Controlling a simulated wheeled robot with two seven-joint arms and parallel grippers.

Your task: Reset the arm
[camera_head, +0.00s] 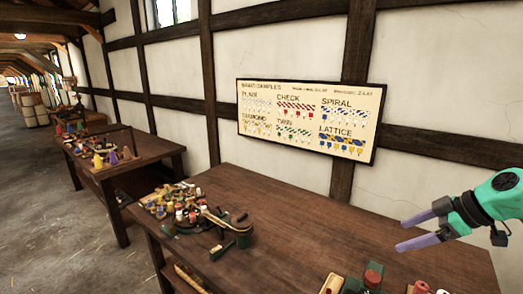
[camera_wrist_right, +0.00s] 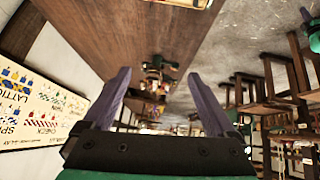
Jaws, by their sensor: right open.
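My right gripper (camera_head: 420,232) comes in from the right in the head view. Its two purple fingers are spread apart and empty, held above the right part of the wooden workbench (camera_head: 290,225). In the wrist view the open fingers of my right gripper (camera_wrist_right: 158,100) have nothing between them up close; the bench and its items lie beyond.
A cluster of small tools and spools (camera_head: 190,215) lies at the bench's left end. A green item with a red top (camera_head: 372,277) and other pieces stand at the near edge. A sample board (camera_head: 310,118) hangs on the wall. Mid-bench is clear. A second table (camera_head: 150,148) stands beyond.

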